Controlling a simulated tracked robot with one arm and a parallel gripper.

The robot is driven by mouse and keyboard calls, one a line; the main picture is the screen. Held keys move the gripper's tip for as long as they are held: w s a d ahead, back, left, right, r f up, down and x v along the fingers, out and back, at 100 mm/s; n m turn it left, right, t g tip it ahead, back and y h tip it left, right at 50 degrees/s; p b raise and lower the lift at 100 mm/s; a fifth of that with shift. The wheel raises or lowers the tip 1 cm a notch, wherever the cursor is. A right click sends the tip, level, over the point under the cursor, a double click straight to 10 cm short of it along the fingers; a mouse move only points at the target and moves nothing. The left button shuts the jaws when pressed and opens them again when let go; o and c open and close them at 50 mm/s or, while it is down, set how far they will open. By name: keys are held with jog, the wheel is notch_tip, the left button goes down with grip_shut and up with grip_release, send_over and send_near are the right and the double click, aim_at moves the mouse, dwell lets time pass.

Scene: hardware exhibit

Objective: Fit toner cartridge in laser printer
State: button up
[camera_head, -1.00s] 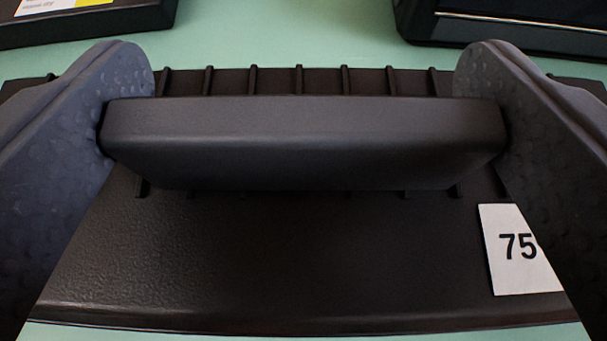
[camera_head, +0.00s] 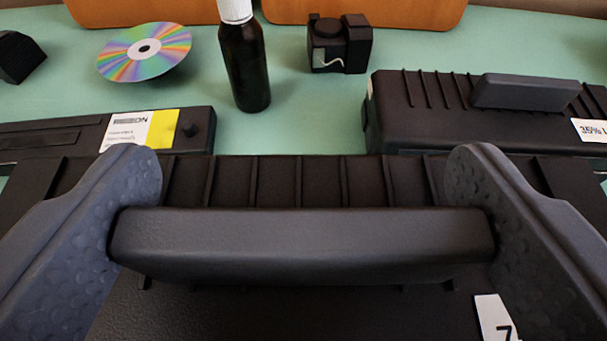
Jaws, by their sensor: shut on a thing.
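My gripper (camera_head: 302,235) is shut on the raised handle of a black toner cartridge (camera_head: 200,312). One finger presses on each end of the handle (camera_head: 302,245). The cartridge has a row of ribs behind the handle and a white label (camera_head: 494,316) at the lower right, cut off by the frame. A second black cartridge (camera_head: 430,120) with a similar handle and a white label lies at the right. A flat black unit (camera_head: 60,140) with a white and yellow label lies at the left. I cannot identify a laser printer in view.
Behind stand a dark bottle (camera_head: 243,70) with a white cap and a small black device (camera_head: 340,45). A shiny disc (camera_head: 145,50) lies at the back left. Orange panels (camera_head: 365,10) line the far edge. Green table (camera_head: 290,130) shows between them.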

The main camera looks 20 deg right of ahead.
aim_at(403, 187)
jog(key=s+r+p, duration=0.2)
jog(key=s+p, duration=0.1)
jog(key=s, duration=0.5)
jog(key=w+d+b, duration=0.1)
jog(key=w, duration=0.2)
jog(key=w+d+b, duration=0.1)
jog(key=w, duration=0.2)
jog(key=w+d+b, duration=0.1)
jog(key=w+d, duration=0.1)
jog(key=w, duration=0.1)
jog(key=shift+w+d+f, duration=0.1)
jog(key=shift+w+f, duration=0.2)
jog(key=shift+f, duration=0.05)
notch_tip(403, 187, down, 10)
jog(key=shift+f+b, duration=0.1)
jog(key=shift+b, duration=1.05)
jog(key=o, duration=2)
jog(key=shift+c, duration=0.2)
jog(key=shift+s, duration=0.1)
jog(key=p+v, duration=0.1)
jog(key=v, duration=1.1)
jog(key=shift+p, duration=0.4)
